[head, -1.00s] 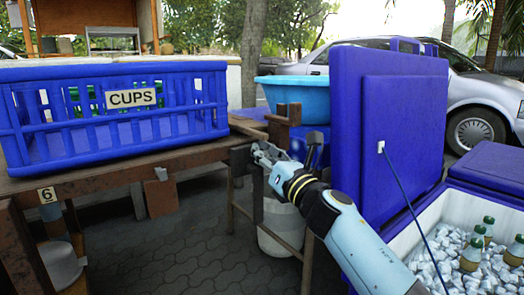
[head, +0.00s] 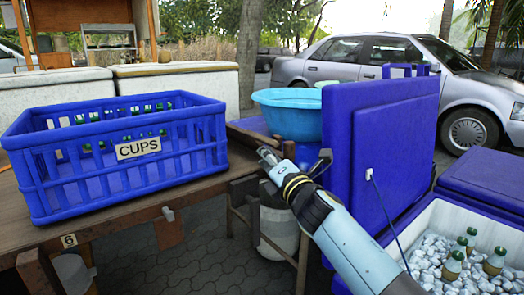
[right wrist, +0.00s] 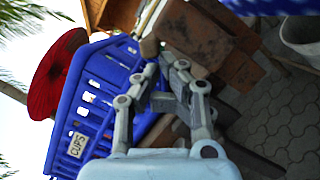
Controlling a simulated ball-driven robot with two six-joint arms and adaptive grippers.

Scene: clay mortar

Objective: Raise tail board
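My right gripper (head: 268,156) is at the right end of the brown wooden table (head: 130,205), beside dark wooden parts. A flat wooden piece (head: 250,131) lies at that end; I cannot tell whether it is the tail board. In the right wrist view my right gripper (right wrist: 165,70) has its fingertips close together, near or against a brown wooden block (right wrist: 196,32). A small gap shows between the tips. Whether they grip anything is unclear. My left gripper is not in view.
A blue crate labelled CUPS (head: 125,160) holding green-topped items stands on the table. A light-blue basin (head: 288,115) is behind my gripper. A blue cooler lid (head: 385,150) stands upright beside my forearm. A white bucket (head: 280,225) is below. An ice box with bottles (head: 465,240) is at right.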

